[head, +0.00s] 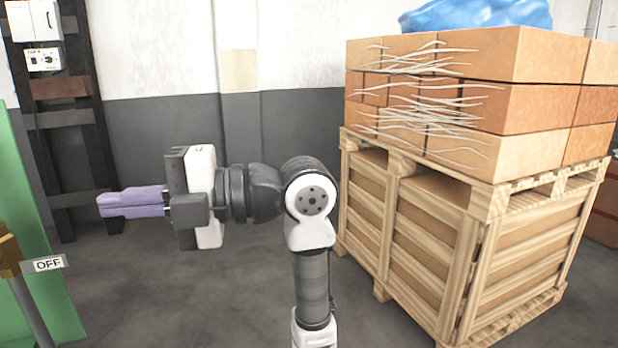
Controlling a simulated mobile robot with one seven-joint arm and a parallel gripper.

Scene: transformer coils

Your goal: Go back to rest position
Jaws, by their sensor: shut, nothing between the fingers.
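My gripper (103,205) is in the left half of the head view, at the end of my arm. Its purple fingers are together and point left, with nothing between them. The arm comes up from the bottom of the view, bends at a white and black joint, and runs level to the left. The gripper hangs in free air above the grey floor, apart from everything around it.
A wooden crate (430,235) with stacked cardboard boxes (560,60) and a blue bag (475,14) stands close on the right. At the left are a green panel (35,250), an OFF label (48,264) and a dark rack (85,130). Grey floor (190,300) is clear between.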

